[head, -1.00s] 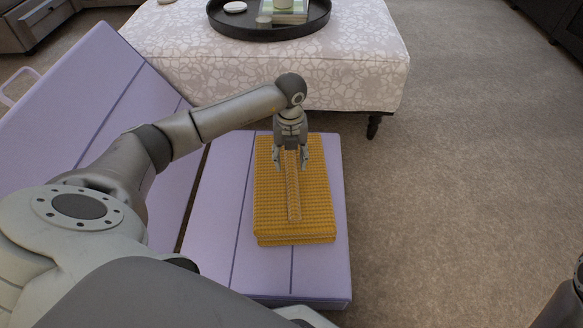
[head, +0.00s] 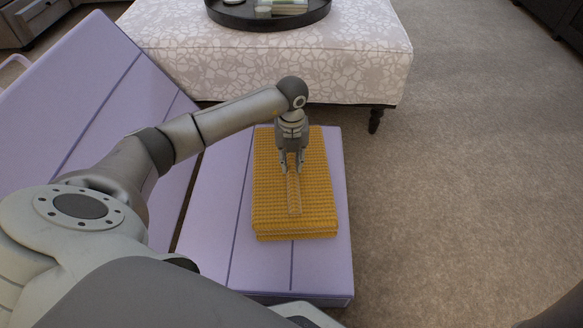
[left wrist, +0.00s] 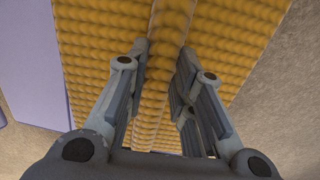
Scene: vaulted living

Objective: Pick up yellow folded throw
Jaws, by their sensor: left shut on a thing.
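The yellow folded throw (head: 315,200) lies flat on the lilac lounger's seat, with a raised ridge (head: 294,198) running along its middle. My left gripper (head: 292,168) points down over the far half of the throw. Its fingers are shut on the ridge, one on each side. In the left wrist view the throw (left wrist: 225,40) fills the upper part, and the ridge runs between the fingers of my left gripper (left wrist: 163,60). The throw appears to rest on the seat still. My right gripper is not in view.
The lilac lounger (head: 240,200) has a raised backrest (head: 90,90) at the left. A patterned ottoman (head: 300,65) with a dark round tray (head: 235,18) stands just beyond. Open carpet (head: 450,180) lies to the right.

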